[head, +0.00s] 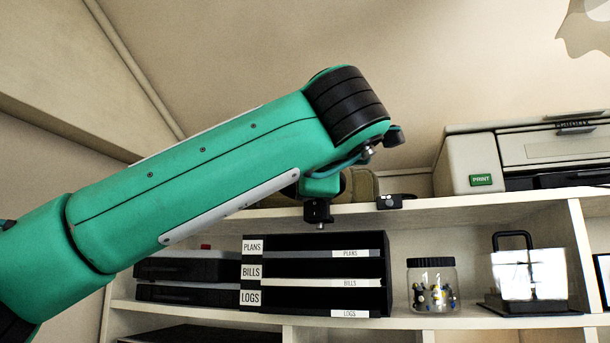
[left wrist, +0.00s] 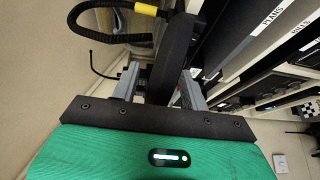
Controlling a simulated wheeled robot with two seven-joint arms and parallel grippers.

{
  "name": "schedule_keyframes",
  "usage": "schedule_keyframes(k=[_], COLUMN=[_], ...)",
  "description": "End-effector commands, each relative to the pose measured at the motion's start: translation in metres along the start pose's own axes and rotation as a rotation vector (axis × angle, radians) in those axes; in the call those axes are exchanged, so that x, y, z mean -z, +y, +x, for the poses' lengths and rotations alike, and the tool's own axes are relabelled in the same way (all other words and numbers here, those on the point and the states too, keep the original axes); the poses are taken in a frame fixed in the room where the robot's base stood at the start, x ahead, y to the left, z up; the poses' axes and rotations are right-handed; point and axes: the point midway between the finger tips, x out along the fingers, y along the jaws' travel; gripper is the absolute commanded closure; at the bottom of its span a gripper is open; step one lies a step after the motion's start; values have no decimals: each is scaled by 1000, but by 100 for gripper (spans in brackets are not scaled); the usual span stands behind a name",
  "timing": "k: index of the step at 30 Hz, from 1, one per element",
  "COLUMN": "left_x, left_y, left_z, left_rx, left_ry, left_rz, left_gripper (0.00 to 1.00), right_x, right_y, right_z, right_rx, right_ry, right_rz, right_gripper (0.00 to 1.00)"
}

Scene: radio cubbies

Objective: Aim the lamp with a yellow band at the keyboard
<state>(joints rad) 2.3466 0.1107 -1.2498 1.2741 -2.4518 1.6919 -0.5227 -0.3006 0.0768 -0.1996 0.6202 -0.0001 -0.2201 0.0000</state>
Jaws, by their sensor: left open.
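In the left wrist view a black ribbed gooseneck (left wrist: 73,18) with a yellow band (left wrist: 146,9) curves across the top, apparently the lamp's neck. A dark, wide piece (left wrist: 172,50), which could be the lamp's head, lies between the two grey fingers of my left gripper (left wrist: 160,74). The gripper is open, with one finger on each side of that piece; I cannot tell whether they touch it. In the head view my green arm covers the left and middle, and the lamp with a yellow band cannot be made out. I see no keyboard. My right gripper is not in view.
In the head view a shelf unit (head: 508,205) holds a black document tray (head: 320,268), a jar (head: 432,287) and a printer (head: 462,165). A black clamp (head: 389,202) sits on its top edge. The document tray lies close to my gripper's right.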

Motion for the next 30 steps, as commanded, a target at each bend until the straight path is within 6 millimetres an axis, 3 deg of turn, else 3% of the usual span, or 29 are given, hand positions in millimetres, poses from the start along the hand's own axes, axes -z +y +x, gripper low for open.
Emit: schedule_keyframes(k=[5, 18, 24, 30], left_x=[0, -1, 0, 0], left_y=[-3, -4, -1, 0], left_z=[-19, -113, -133, -137], left_rx=[-3, -3, 0, 1], left_ry=[-1, -1, 1, 0], left_rz=[0, 0, 0, 0], left_gripper=[55, 55, 55, 55], right_x=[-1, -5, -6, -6], right_y=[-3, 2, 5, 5], right_z=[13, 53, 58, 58], right_rx=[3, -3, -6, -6], right_ry=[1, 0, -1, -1], right_rz=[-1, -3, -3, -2], right_gripper=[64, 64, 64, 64])
